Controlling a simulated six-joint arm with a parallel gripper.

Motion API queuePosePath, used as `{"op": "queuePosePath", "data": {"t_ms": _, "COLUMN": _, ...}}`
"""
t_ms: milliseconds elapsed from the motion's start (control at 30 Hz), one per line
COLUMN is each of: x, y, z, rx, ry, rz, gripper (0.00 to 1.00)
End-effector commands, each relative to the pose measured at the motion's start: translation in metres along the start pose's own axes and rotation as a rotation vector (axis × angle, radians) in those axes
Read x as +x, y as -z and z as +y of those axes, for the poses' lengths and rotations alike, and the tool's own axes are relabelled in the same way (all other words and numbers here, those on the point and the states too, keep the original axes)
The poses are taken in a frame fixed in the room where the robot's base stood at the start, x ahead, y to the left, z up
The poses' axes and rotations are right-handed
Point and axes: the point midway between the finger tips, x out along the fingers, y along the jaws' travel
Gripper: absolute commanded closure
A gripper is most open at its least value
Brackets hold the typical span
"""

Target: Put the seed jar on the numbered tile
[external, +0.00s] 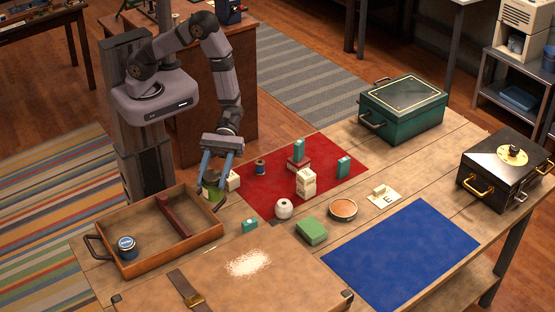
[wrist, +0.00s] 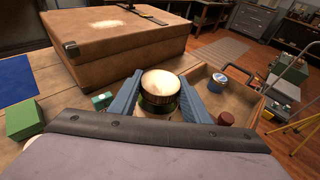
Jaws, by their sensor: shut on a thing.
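The seed jar (wrist: 161,92) has a pale round top and a dark green lower part. It sits between the two blue fingers of my gripper (wrist: 162,100) in the wrist view. In the external view my gripper (external: 212,182) is low at the table's left part, shut on the green jar (external: 214,193), just right of the wooden tray. The fingers partly hide the jar, and I cannot tell whether it touches the table. A pale tile (external: 385,197) with a dark mark lies right of the round brown-topped dish; the mark is too small to read surely.
The wooden tray (external: 205,237) holds a blue tin (external: 127,247). A brown suitcase (external: 210,285) fills the front. Small boxes stand on and near the red mat (external: 245,190). A green box (external: 312,230) and round dish (external: 343,209) lie towards the tile. The blue mat (external: 400,255) is bare.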

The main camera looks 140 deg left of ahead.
Motion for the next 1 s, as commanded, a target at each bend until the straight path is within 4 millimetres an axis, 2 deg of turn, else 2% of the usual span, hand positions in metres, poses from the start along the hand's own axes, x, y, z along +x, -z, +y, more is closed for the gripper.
{"op": "queuePosePath", "data": {"t_ms": 33, "x": 0.011, "y": 0.010, "z": 0.007, "rx": 0.004, "ry": -0.010, "rz": -0.003, "gripper": 0.86}}
{"op": "queuePosePath", "data": {"t_ms": 133, "x": 0.027, "y": 0.013, "z": 0.019, "rx": -0.003, "ry": -0.035, "rz": -0.004, "gripper": 0.86}}
{"op": "queuePosePath", "data": {"t_ms": 433, "x": 0.077, "y": 0.006, "z": 0.047, "rx": -0.027, "ry": -0.118, "rz": -0.006, "gripper": 0.86}}
{"op": "queuePosePath", "data": {"t_ms": 600, "x": 0.105, "y": -0.008, "z": 0.055, "rx": -0.044, "ry": -0.173, "rz": -0.009, "gripper": 0.86}}
{"op": "queuePosePath", "data": {"t_ms": 800, "x": 0.133, "y": -0.033, "z": 0.054, "rx": -0.066, "ry": -0.240, "rz": -0.010, "gripper": 0.86}}
{"op": "queuePosePath", "data": {"t_ms": 1000, "x": 0.148, "y": -0.058, "z": 0.047, "rx": -0.086, "ry": -0.298, "rz": -0.009, "gripper": 0.86}}
